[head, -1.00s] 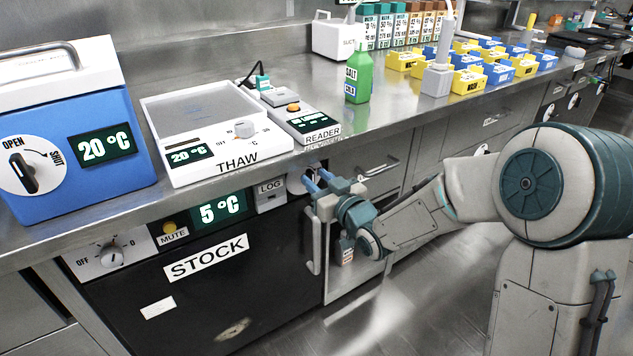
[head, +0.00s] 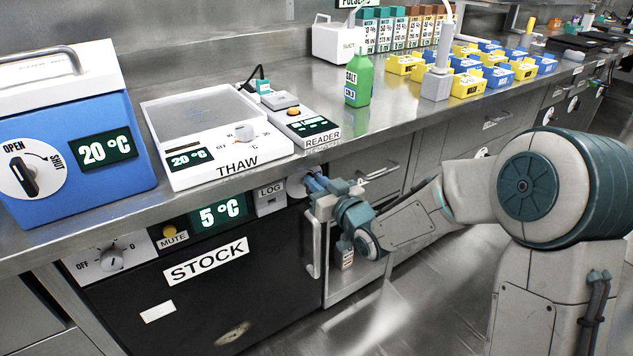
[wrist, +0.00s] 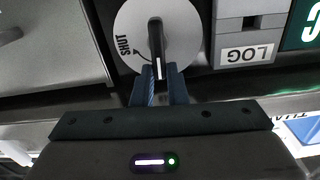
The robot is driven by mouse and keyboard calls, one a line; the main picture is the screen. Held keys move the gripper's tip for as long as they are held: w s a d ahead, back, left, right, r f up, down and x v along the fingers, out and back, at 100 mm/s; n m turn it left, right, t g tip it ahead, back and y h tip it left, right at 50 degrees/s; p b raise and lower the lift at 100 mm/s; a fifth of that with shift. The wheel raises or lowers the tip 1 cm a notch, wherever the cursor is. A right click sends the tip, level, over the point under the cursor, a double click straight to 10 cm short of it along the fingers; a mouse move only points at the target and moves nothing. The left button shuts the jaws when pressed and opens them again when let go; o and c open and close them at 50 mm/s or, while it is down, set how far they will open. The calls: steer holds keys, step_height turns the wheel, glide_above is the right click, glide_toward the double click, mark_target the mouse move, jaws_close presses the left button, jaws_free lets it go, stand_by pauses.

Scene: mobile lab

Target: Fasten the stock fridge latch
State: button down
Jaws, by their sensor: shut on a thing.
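The stock fridge (head: 180,305) is the black-fronted unit under the counter, with a STOCK label and a 5 °C display. Its latch is a round white dial (head: 297,184) at the upper right of the front, partly hidden by my gripper in the head view. In the wrist view the dial (wrist: 180,20) carries a black lever (wrist: 157,45) and the word SHUT with an arrow. My gripper (wrist: 160,88) is shut on the lever's end, one blue finger on each side. In the head view my gripper (head: 314,184) reaches the dial from the right.
A vertical door handle (head: 313,245) is just below my gripper. The LOG box (head: 270,197) sits left of the dial. The counter edge with the thaw unit (head: 215,145) and reader (head: 305,125) is above. Open floor (head: 370,325) lies in front.

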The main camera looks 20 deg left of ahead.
steer(key=shift+w+d+f+m+p, duration=0.4)
steer(key=shift+m+p, duration=0.8)
steer(key=shift+m, duration=1.65)
steer(key=shift+w+d+f+m+p, duration=0.35)
steer(key=shift+m+p, duration=0.9)
steer(key=shift+m, duration=1.65)
steer(key=shift+w+d+f+m+p, duration=0.15)
steer(key=shift+f+m+p, duration=0.75)
steer(key=shift+m, duration=1.95)
steer(key=shift+r+p, duration=0.25)
steer(key=shift+p, duration=0.1)
steer(key=c, duration=1.4)
jaws_free()
steer(key=shift+c, duration=0.2)
steer(key=p+v, duration=0.2)
steer(key=v, duration=1.1)
steer(key=shift+s+d, duration=0.2)
steer(key=shift+d, duration=0.1)
